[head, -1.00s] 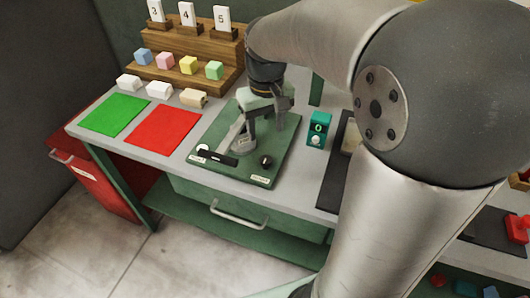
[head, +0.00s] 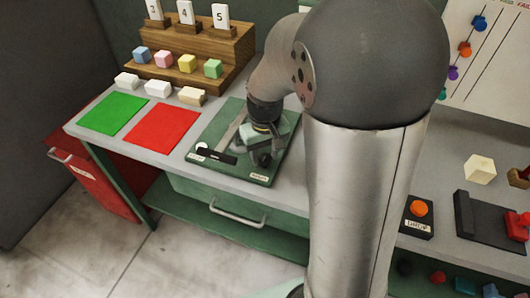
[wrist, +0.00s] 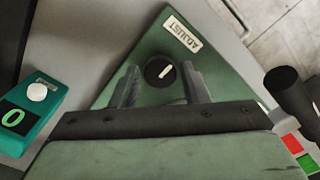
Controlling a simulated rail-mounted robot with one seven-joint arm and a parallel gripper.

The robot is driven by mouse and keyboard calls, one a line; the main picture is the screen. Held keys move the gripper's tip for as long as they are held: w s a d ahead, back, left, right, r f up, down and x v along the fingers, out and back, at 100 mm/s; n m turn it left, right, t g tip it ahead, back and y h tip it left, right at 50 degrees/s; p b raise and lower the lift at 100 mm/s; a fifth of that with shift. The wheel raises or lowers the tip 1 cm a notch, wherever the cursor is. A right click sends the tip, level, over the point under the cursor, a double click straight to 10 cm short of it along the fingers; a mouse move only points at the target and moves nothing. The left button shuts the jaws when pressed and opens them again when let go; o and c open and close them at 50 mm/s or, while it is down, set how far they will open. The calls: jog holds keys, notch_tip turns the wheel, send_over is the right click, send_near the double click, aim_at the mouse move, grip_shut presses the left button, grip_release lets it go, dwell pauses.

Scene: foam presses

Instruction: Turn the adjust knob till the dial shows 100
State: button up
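The adjust knob (wrist: 159,71) is black with a white pointer mark and sits on the green press base (wrist: 140,52), beside a label reading ADJUST (wrist: 182,34). My gripper (wrist: 160,88) is open, with one finger on each side of the knob and a gap to each; it looks empty. In the head view my gripper (head: 262,155) is over the front right of the press base (head: 215,123), partly covering the knob. A teal box with a digital display reading 0 (wrist: 14,117) and a white knob (wrist: 37,92) stands at left in the wrist view; my arm hides it in the head view.
A black handle (wrist: 289,92) stands close to my gripper's right in the wrist view. A red mat (head: 162,131) and a green mat (head: 114,113) lie left of the press. A wooden stepped rack (head: 200,55) with coloured blocks stands behind.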

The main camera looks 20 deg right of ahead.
jog(key=c, duration=0.5)
jog(key=shift+c, duration=0.2)
jog(key=shift+m, duration=0.3)
jog(key=m+p, duration=0.1)
jog(key=m, duration=0.1)
jog(key=shift+r+m, duration=0.1)
jog(key=shift+m, duration=0.2)
jog(key=shift+m+p, duration=0.6)
jog(key=shift+m, duration=1.6)
jog(key=o, duration=1)
